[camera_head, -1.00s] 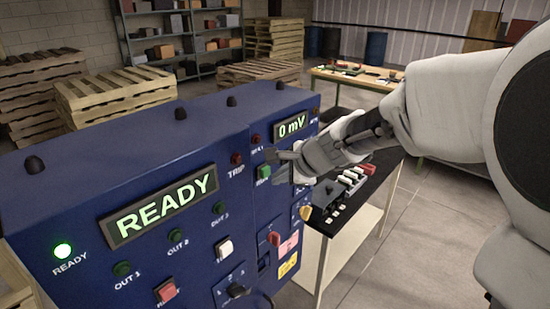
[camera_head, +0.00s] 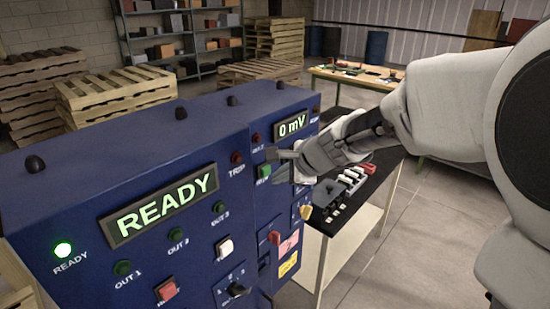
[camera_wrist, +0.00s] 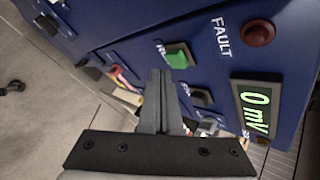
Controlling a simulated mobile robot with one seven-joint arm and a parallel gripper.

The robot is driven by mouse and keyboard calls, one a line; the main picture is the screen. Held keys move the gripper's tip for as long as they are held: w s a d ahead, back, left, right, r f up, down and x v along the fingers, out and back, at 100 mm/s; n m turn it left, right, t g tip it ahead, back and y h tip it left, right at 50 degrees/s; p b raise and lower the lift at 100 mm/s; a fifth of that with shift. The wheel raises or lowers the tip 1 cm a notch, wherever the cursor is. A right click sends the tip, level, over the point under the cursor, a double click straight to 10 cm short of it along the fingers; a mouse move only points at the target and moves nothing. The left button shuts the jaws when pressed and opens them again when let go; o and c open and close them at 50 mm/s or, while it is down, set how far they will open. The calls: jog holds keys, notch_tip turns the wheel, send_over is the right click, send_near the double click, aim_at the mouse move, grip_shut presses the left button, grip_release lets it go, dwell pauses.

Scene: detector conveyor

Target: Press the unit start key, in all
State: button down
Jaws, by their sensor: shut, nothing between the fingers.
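A green key (camera_head: 264,171) sits on the right-hand part of a blue control cabinet (camera_head: 90,160), under the 0 mV display (camera_head: 291,125). It also shows in the wrist view (camera_wrist: 178,57), with a partly hidden label beside it. My gripper (camera_head: 274,154) is shut and empty, in front of the cabinet face close to the green key. In the wrist view its fingertips (camera_wrist: 160,75) are just beside and below the green key. I cannot tell whether they touch it. The large display (camera_head: 163,203) reads READY, and the READY lamp (camera_head: 63,250) glows green.
A red key (camera_head: 166,290), a white key (camera_head: 224,247) and a dark rotary knob (camera_head: 238,290) are lower on the cabinet. A dark FAULT lamp (camera_wrist: 257,33) is near the key. A bench (camera_head: 385,185) with small parts stands right of the cabinet. Pallets (camera_head: 115,95) stand behind.

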dwell(0.7)
jog(key=shift+w+a, duration=0.25)
jog(key=shift+a, duration=0.05)
jog(key=shift+w+a, duration=0.3)
jog(key=shift+a, duration=0.15)
dwell(0.7)
jog(key=shift+d, duration=0.1)
jog(key=shift+s+d, duration=0.6)
jog(key=shift+d, duration=0.05)
jog(key=s+d+b, duration=0.1)
jog(key=d, duration=0.1)
jog(key=s+d, duration=0.2)
jog(key=shift+b, duration=0.4)
dwell(0.7)
